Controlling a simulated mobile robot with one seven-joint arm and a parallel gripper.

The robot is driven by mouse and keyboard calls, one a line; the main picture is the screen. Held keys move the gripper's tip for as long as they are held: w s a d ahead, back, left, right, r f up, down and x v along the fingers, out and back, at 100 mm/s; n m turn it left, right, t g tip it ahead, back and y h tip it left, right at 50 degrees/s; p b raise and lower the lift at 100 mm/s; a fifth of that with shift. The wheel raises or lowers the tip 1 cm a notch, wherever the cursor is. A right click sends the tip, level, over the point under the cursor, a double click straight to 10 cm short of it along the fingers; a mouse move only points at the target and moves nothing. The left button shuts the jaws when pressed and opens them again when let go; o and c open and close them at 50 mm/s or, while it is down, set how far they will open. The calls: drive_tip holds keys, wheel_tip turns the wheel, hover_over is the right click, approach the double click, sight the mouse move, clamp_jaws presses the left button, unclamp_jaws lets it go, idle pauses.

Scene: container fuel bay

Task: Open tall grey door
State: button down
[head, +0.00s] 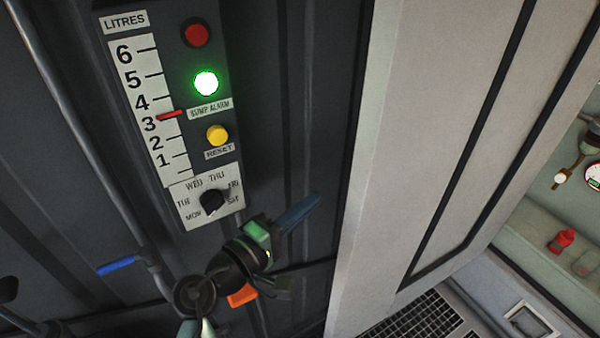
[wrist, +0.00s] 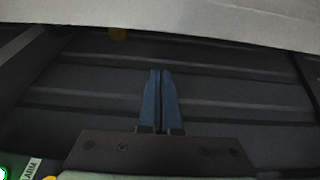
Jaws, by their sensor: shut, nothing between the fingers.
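The tall grey door (head: 430,110) appears to be the large light grey panel with dark grooves right of centre in the head view. I cannot tell for sure whether it stands open, and no handle shows on it. My gripper (head: 302,208) is left of the panel's near edge, in front of the dark ribbed wall, apart from the panel in the picture. Its blue fingers are together and empty in the wrist view (wrist: 159,100). A light grey band, probably the same panel, crosses the top of the wrist view (wrist: 200,18), beyond the fingertips.
A control panel (head: 231,120) with a litres gauge, lit green lamp, buttons and day dial is on the dark wall (head: 300,90). A pipe (head: 75,100) with a blue lever (head: 120,265) is at left. A shelf (head: 535,235) bears a red item (head: 562,241). A floor grating (head: 425,318) lies below.

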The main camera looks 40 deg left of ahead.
drive_tip(key=shift+w+d+p, duration=1.2)
drive_tip(key=shift+w+d, duration=0.6)
drive_tip(key=shift+d, duration=0.25)
